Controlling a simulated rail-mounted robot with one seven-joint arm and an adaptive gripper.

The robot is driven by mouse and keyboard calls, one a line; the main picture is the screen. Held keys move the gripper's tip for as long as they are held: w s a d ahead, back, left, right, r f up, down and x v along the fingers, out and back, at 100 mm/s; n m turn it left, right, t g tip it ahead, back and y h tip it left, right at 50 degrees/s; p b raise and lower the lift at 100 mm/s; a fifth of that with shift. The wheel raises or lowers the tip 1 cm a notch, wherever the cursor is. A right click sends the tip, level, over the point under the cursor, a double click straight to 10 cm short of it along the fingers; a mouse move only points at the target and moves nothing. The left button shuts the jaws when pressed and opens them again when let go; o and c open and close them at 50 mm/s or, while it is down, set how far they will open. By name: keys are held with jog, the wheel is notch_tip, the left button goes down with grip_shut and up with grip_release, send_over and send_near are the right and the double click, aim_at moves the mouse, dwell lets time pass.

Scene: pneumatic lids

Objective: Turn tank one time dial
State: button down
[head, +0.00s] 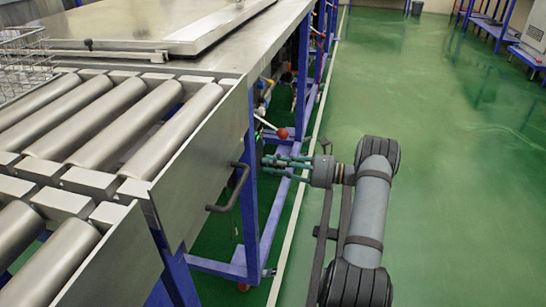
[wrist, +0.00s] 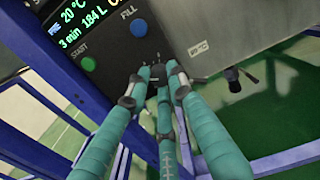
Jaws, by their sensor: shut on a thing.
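A control panel (wrist: 112,58) fills the upper left of the wrist view. Its lit display (wrist: 85,22) reads about 20 °C, 3 min and 184 L, partly cut off. A green START button (wrist: 88,64) and a blue FILL button (wrist: 140,27) are on it. My gripper (wrist: 158,74) has its teal fingers closed on a small dark dial (wrist: 157,71) below these buttons, mostly hidden by the fingertips. In the head view my gripper (head: 270,162) reaches left to the side of the metal bench line; the dial is hidden there.
Another black knob (wrist: 232,80) sits to the right in the wrist view. A red-ball lever (head: 282,132) stands above my gripper. A dark handle (head: 232,190) and blue frame legs (head: 248,180) are close on the left. Green floor (head: 440,150) on the right is open.

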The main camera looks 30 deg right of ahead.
jog(key=m+p, duration=0.2)
jog(key=m, duration=0.3)
jog(key=shift+m+p, duration=0.4)
dwell(0.3)
jog(key=c, duration=1.5)
grip_release()
jog(key=shift+c, duration=0.2)
jog(key=v, duration=1.2)
